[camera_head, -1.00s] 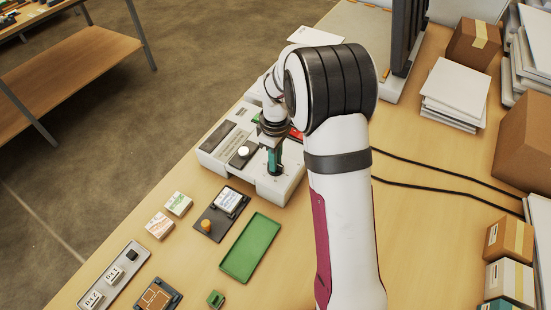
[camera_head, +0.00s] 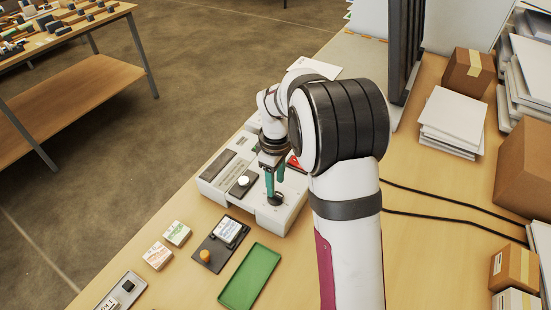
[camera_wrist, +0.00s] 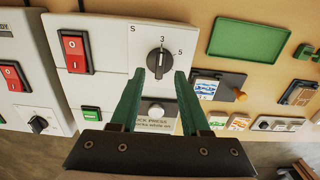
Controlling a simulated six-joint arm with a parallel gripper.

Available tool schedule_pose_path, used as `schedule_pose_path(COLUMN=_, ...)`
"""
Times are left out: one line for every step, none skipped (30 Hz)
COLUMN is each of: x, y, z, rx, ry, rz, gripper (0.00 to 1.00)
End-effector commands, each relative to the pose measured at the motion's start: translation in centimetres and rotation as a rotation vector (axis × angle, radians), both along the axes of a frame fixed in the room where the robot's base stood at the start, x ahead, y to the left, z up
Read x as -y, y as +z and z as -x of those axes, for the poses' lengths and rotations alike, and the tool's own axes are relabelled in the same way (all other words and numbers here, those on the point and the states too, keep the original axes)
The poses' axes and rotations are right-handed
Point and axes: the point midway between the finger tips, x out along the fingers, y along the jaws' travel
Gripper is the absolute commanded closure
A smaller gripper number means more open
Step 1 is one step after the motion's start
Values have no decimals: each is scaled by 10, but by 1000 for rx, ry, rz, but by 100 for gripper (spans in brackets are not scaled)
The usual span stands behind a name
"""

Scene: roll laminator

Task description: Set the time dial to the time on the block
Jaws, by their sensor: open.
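The time dial (camera_wrist: 158,62) is a dark round knob on the white machine (camera_wrist: 115,45), with S, 3 and 5 marked around it. Its pointer appears to face the 3. My gripper (camera_wrist: 160,76) has green fingers spread open, tips just short of the dial on either side, holding nothing. In the head view my gripper (camera_head: 274,183) points down above the dial (camera_head: 275,198). A white block (camera_head: 227,231) sits on a dark plate with an orange knob; it also shows in the wrist view (camera_wrist: 205,86). Its writing is too small to read.
A neighbouring unit has another dial (camera_wrist: 38,124). A green tray (camera_head: 250,277), loose blocks (camera_head: 176,233) and a grey rail (camera_head: 122,293) lie nearby. Paper stacks and boxes stand at right.

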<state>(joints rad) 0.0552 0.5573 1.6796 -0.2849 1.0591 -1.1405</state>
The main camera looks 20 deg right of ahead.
Motion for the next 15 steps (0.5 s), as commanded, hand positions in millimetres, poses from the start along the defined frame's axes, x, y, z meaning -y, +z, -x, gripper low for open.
schedule_pose_path(x=0, y=16, z=-2, rx=8, ry=-1, rz=0, gripper=54)
schedule_pose_path(x=0, y=25, z=-1, rx=8, ry=-1, rz=1, gripper=54)
schedule_pose_path(x=0, y=39, z=-2, rx=8, ry=0, rz=1, gripper=54)
schedule_pose_path(x=0, y=49, z=-1, rx=8, ry=-2, rz=-1, gripper=54)
schedule_pose_path(x=0, y=59, z=-1, rx=8, ry=0, rz=1, gripper=54)
schedule_pose_path(x=0, y=71, z=-1, rx=7, ry=-1, rz=0, gripper=54)
schedule_pose_path(x=0, y=79, z=-1, rx=8, ry=-1, rz=1, gripper=54)
schedule_pose_path(x=0, y=86, z=-1, rx=6, ry=0, rz=1, gripper=54)
schedule_pose_path(x=0, y=96, z=-1, rx=6, ry=-1, rz=0, gripper=54)
schedule_pose_path(x=0, y=102, z=-1, rx=6, ry=0, rz=0, gripper=54)
schedule_pose_path(x=0, y=107, z=-1, rx=5, ry=1, rz=1, gripper=54)
schedule_pose_path(x=0, y=112, z=-1, rx=4, ry=0, rz=0, gripper=54)
schedule_pose_path(x=0, y=115, z=-1, rx=3, ry=0, rz=0, gripper=54)
schedule_pose_path(x=0, y=118, z=0, rx=3, ry=0, rz=0, gripper=54)
schedule_pose_path(x=0, y=120, z=0, rx=2, ry=1, rz=1, gripper=54)
